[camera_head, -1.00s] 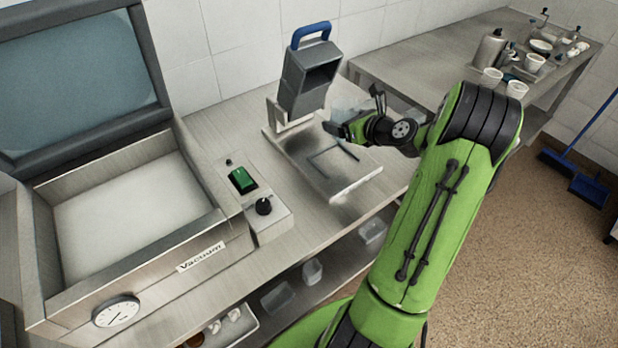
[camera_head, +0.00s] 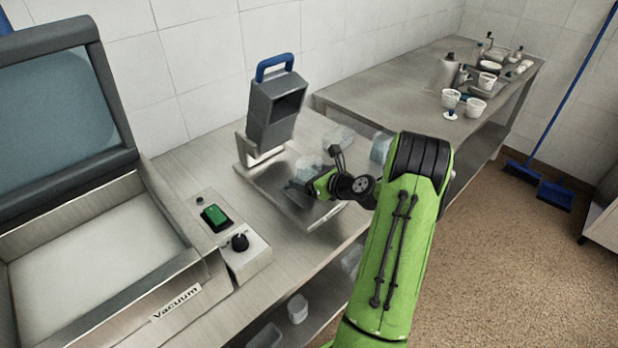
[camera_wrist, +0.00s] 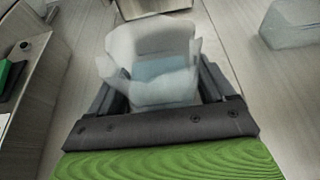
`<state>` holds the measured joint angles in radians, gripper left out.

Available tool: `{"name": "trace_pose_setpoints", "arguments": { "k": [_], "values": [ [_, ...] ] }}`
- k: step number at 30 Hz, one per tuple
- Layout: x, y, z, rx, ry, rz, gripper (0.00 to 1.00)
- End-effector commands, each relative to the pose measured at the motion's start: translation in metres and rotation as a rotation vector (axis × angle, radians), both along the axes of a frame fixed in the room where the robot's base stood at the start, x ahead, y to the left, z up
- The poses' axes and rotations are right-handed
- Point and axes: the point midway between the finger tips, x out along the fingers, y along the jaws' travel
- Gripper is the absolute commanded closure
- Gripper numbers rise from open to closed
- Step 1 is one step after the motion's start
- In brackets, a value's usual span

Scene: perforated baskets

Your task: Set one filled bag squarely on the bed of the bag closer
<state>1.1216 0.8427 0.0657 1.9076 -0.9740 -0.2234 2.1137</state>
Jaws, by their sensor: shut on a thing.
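The bag closer (camera_head: 274,112) is a grey block with a blue handle, upright at the back of the steel table. Its flat metal bed (camera_head: 262,180) lies in front of it. My gripper (camera_head: 312,184) is low over the bed. In the wrist view my gripper (camera_wrist: 165,98) is shut on a filled bag (camera_wrist: 150,60), translucent with pale blue contents and upright between the fingers. In the head view this bag (camera_head: 307,166) is partly hidden by my gripper. I cannot tell whether it touches the bed. A dark edge of the closer (camera_wrist: 152,6) shows beyond it.
Other translucent bags stand behind the bed (camera_head: 338,138) and beside my arm (camera_head: 380,148). The vacuum machine (camera_head: 90,230) and its control box (camera_head: 232,235) are at left. A second table (camera_head: 375,88) holds cups and bottles at the back right.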

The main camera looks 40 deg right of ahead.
Motion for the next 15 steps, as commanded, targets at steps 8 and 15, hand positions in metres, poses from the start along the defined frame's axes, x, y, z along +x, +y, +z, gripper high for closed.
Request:
{"name": "trace_pose_setpoints", "arguments": {
  "k": [8,15],
  "values": [
    [0.000,0.000,-0.002,0.001,0.001,0.000,0.00],
    [-0.012,-0.002,0.006,-0.001,0.003,-0.004,0.00]
  ]
}}
